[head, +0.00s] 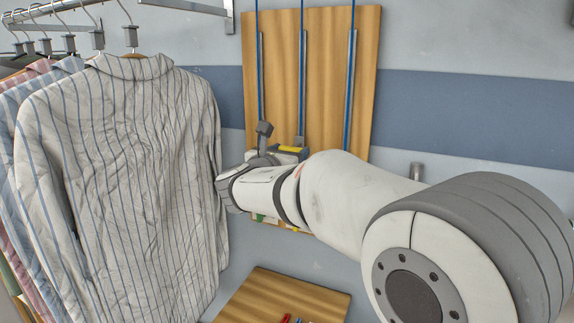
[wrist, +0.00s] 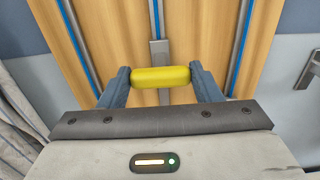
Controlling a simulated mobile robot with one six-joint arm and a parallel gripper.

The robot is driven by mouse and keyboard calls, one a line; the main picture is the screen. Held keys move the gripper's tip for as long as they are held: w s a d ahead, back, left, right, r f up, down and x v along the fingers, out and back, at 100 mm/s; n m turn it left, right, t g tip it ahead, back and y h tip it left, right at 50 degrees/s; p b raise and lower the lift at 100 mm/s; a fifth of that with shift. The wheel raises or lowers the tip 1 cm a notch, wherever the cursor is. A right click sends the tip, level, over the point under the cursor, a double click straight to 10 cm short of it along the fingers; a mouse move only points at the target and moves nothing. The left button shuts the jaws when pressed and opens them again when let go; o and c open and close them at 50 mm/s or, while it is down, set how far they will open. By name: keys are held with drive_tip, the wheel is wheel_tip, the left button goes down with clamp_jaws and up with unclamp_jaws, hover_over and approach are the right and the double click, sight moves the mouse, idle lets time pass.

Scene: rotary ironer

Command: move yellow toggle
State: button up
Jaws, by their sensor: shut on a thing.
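The yellow toggle (wrist: 160,77) is a short rounded bar. In the wrist view it lies crosswise between the two fingers of my gripper (wrist: 161,80), which is shut on it at both ends. Behind it a grey metal slide (wrist: 160,53) runs upright on the wooden board (wrist: 115,35). In the head view a bit of the yellow toggle (head: 291,149) shows past my arm, low on the wooden board (head: 312,100). My fingers are mostly hidden there by my wrist.
Blue cords run in grey rails (head: 350,90) on the board. Striped shirts (head: 115,180) hang from a rail at the left, close to my wrist. A wooden surface (head: 275,297) with small red and blue items is below. A grey wall fitting (head: 416,171) is at the right.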

wheel_tip(320, 180, up, 24)
drive_tip(key=p, duration=1.3)
drive_tip(key=shift+p, duration=0.35)
drive_tip(key=o, duration=1.4)
drive_tip(key=shift+f, duration=0.2)
drive_tip(key=shift+b+v, duration=1.35)
drive_tip(key=shift+v, duration=2.55)
